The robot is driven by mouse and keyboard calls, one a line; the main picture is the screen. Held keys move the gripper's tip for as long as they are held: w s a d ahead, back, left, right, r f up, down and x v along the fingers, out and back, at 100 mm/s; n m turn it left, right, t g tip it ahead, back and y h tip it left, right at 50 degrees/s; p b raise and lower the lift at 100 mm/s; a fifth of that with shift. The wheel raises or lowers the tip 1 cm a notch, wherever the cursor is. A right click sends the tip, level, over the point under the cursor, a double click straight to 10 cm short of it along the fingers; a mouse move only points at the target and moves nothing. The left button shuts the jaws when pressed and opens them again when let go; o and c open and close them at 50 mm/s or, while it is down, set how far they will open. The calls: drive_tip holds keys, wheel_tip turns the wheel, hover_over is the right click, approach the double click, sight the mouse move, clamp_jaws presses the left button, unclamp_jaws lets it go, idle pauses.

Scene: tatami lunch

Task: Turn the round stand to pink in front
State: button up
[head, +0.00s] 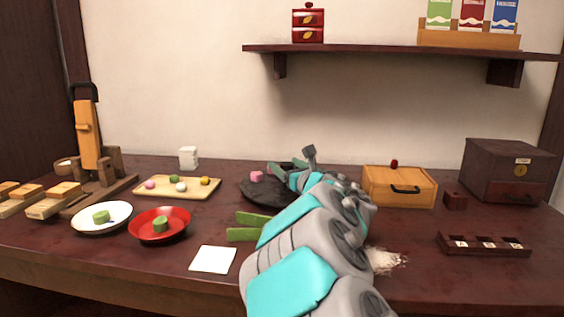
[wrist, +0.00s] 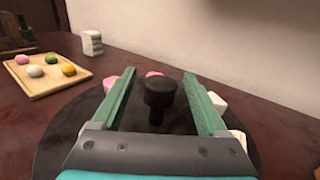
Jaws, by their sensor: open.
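The round stand (head: 256,195) is a dark disc on the table, partly hidden behind my arm. In the wrist view the stand (wrist: 75,125) has a black centre knob (wrist: 159,92). A pink piece (head: 257,176) sits on its left part; in the wrist view a pink piece (wrist: 110,83) shows just outside the left finger. Another pinkish piece (wrist: 154,74) is partly hidden behind the knob. Pale pieces (wrist: 217,102) lie by the right finger. My gripper (wrist: 159,74) is open, its green fingers on either side of the knob, with visible gaps. The stand's near side is hidden.
A wooden board with coloured sweets (head: 178,188) and a white block (head: 188,158) stand left of the stand. A red bowl (head: 160,224), white plate (head: 102,217) and white card (head: 213,260) are nearer. A wooden box (head: 399,187) is at the right. The wall is behind.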

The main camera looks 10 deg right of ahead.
drive_tip(key=shift+x, duration=1.45)
drive_tip(key=shift+c, duration=0.2)
clamp_jaws()
